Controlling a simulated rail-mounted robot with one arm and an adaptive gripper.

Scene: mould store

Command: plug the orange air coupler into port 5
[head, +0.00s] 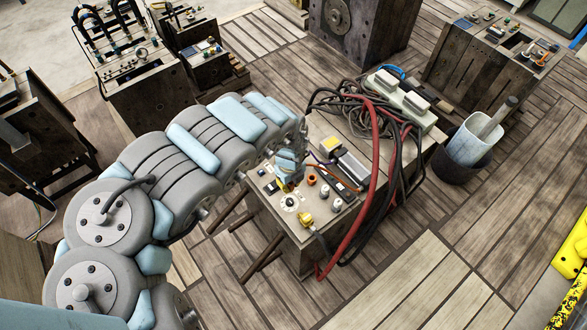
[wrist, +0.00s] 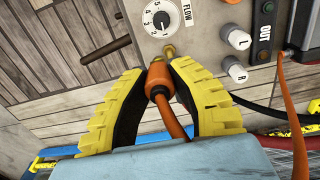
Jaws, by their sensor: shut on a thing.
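In the wrist view my gripper (wrist: 158,75) has its yellow-and-black fingers shut on the orange air coupler (wrist: 160,80). An orange hose (wrist: 172,124) runs back from the coupler towards me. The coupler's front end is close to a small brass fitting (wrist: 169,50) on the panel (wrist: 210,45); I cannot tell whether they touch. No port number 5 is readable beside this fitting. In the head view my gripper (head: 288,178) is low over the panel on the wooden block (head: 284,240), and the coupler cannot be made out.
A FLOW dial (wrist: 160,18) with printed numbers is just beyond the fitting. White knobs marked L (wrist: 239,39) and R (wrist: 237,74) are to the right. Red and black hoses (head: 375,170) loop over the block's right side. A bucket (head: 468,147) stands farther right.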

